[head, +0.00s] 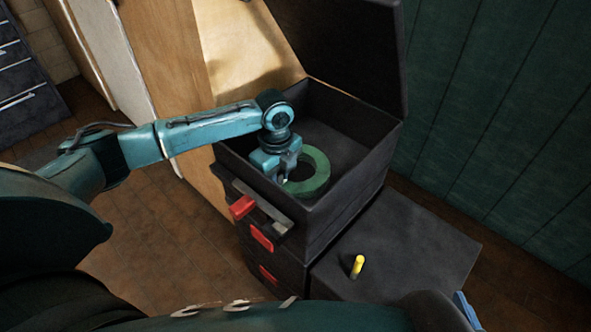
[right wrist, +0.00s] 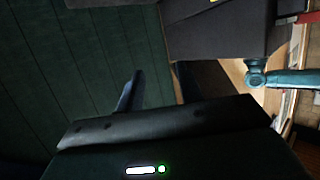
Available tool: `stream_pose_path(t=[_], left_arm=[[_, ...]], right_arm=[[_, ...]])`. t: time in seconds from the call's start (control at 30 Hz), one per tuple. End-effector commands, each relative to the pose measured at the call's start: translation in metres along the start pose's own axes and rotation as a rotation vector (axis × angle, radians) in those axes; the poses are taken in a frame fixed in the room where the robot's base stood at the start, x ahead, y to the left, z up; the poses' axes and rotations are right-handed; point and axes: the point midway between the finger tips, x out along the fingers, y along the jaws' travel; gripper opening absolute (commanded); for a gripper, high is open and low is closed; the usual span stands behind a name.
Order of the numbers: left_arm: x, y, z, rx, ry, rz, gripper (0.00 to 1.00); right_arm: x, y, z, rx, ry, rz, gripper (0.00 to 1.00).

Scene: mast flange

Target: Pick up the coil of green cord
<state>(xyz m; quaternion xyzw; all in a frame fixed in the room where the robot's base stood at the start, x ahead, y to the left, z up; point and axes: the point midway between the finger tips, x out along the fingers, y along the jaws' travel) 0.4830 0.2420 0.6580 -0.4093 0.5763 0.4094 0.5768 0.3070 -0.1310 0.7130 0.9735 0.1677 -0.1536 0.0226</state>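The coil of green cord (head: 321,173) lies as a thick flat ring inside an open dark box (head: 345,200). My left gripper (head: 286,177) points down into the box at the coil's left side and hides part of its rim. Its fingertips are at the coil, but whether they are closed on it cannot be told. My right gripper (right wrist: 153,92) shows in the right wrist view, away from the coil. It seems open and empty, with one finger clear and the other side dark.
The box's raised lid (head: 345,40) stands behind it. Red latches (head: 262,238) are on its front. A yellow cylinder (head: 357,266) is on a lower dark surface (head: 410,250) at right. A green panelled wall (head: 500,120) rises beyond; a wooden panel (head: 165,60) stands left.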

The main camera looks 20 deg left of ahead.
Motion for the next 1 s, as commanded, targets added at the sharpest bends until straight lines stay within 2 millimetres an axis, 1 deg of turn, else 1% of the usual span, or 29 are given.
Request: stream_pose_path(t=[0.03, 0.2, 0.23, 0.57, 0.67, 0.9, 1.0], left_arm=[[0.000, 0.000, 0.000, 0.000, 0.000, 0.000, 0.15], [0.000, 0.000, 0.000, 0.000, 0.000, 0.000, 0.01], [0.000, 0.000, 0.000, 0.000, 0.000, 0.000, 0.00], [-0.003, 0.000, 0.000, 0.000, 0.000, -0.001, 0.00], [-0.015, -0.001, 0.000, 0.001, 0.001, -0.004, 0.00], [-0.064, -0.001, 0.000, -0.001, 0.000, -0.004, 0.00], [-0.082, -0.001, 0.000, 0.000, 0.000, -0.003, 0.00]], right_arm=[[0.000, 0.000, 0.000, 0.000, 0.000, 0.000, 0.36], [-0.001, 0.000, 0.000, 0.000, 0.000, 0.001, 0.36], [-0.001, 0.000, 0.000, 0.000, 0.000, 0.001, 0.36], [-0.001, 0.001, -0.001, 0.000, 0.000, 0.002, 0.36], [-0.003, 0.001, -0.005, 0.005, 0.003, 0.003, 0.36], [-0.012, 0.006, -0.018, 0.035, 0.013, 0.017, 0.36], [-0.016, 0.008, -0.022, 0.044, 0.021, 0.025, 0.36]])
